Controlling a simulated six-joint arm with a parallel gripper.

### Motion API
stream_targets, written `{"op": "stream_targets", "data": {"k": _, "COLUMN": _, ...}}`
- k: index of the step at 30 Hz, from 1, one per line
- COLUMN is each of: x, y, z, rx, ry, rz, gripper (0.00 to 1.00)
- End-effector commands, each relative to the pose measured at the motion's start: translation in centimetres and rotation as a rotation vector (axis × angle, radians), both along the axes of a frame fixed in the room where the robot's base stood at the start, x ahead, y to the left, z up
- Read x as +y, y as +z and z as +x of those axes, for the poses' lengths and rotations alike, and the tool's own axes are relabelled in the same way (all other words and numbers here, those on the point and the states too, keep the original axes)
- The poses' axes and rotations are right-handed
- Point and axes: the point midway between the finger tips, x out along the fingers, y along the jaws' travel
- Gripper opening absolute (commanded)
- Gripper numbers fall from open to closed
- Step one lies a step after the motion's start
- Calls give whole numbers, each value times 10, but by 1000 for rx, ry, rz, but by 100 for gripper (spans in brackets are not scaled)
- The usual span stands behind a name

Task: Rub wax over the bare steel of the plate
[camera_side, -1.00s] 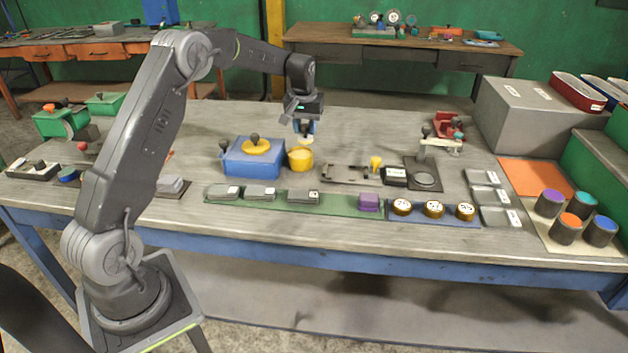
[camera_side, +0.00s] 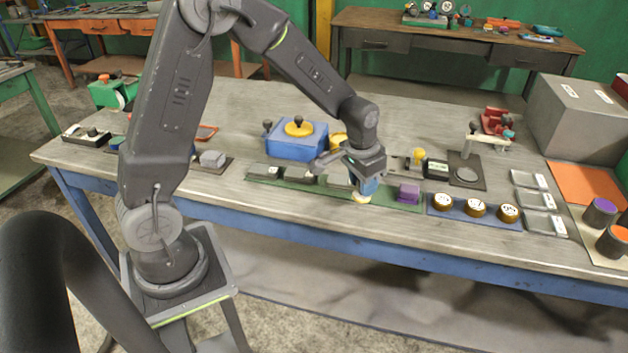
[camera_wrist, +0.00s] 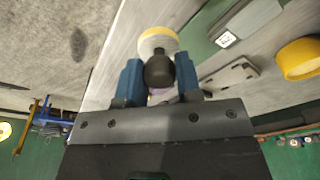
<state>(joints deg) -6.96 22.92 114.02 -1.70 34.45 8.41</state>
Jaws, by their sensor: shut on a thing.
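My gripper (camera_side: 366,186) has blue fingers, and in the wrist view (camera_wrist: 158,82) they are shut on the dark knob of a wax applicator (camera_wrist: 158,68). Its round pad, pale with a yellow rim, also shows in the side view (camera_side: 361,198). The pad is at the green strip (camera_side: 407,205), left of the purple block (camera_side: 409,193); I cannot tell whether it touches. A flat grey plate (camera_wrist: 228,78) shows in the wrist view, apart from the pad. The yellow pot (camera_wrist: 300,60) stands near it; my arm partly hides the pot in the side view (camera_side: 338,141).
Grey blocks (camera_side: 299,175) lie on the green strip. Gold-rimmed discs (camera_side: 475,207) sit to the right. A clamp stand (camera_side: 466,163) is behind them. The table's front edge is close to my gripper.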

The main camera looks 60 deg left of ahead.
Motion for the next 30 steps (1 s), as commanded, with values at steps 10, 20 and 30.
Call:
{"op": "stream_targets", "data": {"k": 10, "x": 1, "y": 0, "z": 0, "rx": 1, "ry": 2, "rz": 0, "gripper": 13}}
{"op": "stream_targets", "data": {"k": 20, "x": 20, "y": 4, "z": -2, "rx": 2, "ry": 9, "rz": 2, "gripper": 13}}
{"op": "stream_targets", "data": {"k": 30, "x": 145, "y": 32, "z": -47, "rx": 8, "ry": 22, "rz": 2, "gripper": 13}}
